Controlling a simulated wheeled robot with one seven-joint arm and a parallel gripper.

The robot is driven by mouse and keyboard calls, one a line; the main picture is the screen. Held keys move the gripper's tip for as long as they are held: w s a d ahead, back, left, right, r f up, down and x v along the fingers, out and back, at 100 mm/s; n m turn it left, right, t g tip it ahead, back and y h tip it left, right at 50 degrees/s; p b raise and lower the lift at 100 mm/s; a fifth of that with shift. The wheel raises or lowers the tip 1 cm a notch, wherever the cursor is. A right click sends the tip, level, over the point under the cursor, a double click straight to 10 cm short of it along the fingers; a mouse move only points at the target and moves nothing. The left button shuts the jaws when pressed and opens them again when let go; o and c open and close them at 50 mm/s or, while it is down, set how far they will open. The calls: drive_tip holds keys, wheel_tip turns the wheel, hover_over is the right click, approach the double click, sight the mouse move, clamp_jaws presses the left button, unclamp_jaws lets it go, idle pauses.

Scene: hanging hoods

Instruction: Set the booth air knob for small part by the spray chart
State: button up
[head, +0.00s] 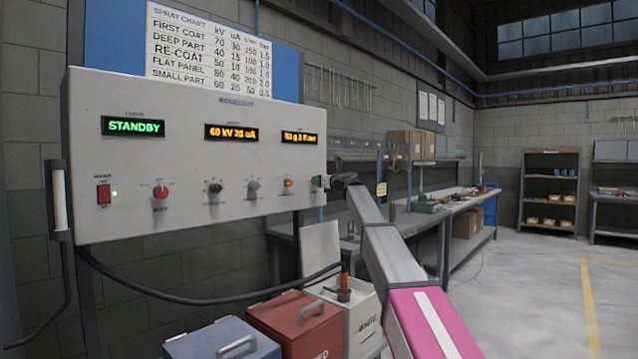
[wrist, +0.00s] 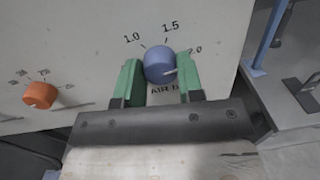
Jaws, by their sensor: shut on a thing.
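The spray chart (head: 208,52) hangs above the control panel (head: 200,135). Its small part row appears to read 60, 20, 50 and 0.5, though the print is blurred. The air knob (wrist: 159,65) is blue, with 1.0, 1.5 and 2.0 marked around its top. Its pale pointer mark faces right, a little below the 2.0 label; lower marks are hidden. My gripper (wrist: 161,82) is shut on the air knob, one green finger on each side. In the head view my gripper (head: 323,182) is at the panel's right end and hides the knob.
The green display (head: 133,127) reads STANDBY; the middle display (head: 231,132) reads 60 kV 20 uA. An orange knob (wrist: 40,95) sits left of my gripper. A red switch (head: 104,194) is at far left. Red (head: 296,325) and blue (head: 222,340) boxes stand below. The floor at right is clear.

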drive_tip(key=shift+d+f+n+g+y, duration=0.1)
drive_tip(key=shift+n+g+y, duration=0.25)
drive_tip(key=shift+n, duration=8.55)
drive_tip(key=shift+f+n+g+y, duration=0.1)
drive_tip(key=shift+n+g+y, duration=0.2)
drive_tip(key=shift+n, duration=8.6)
drive_tip(key=o, duration=0.9)
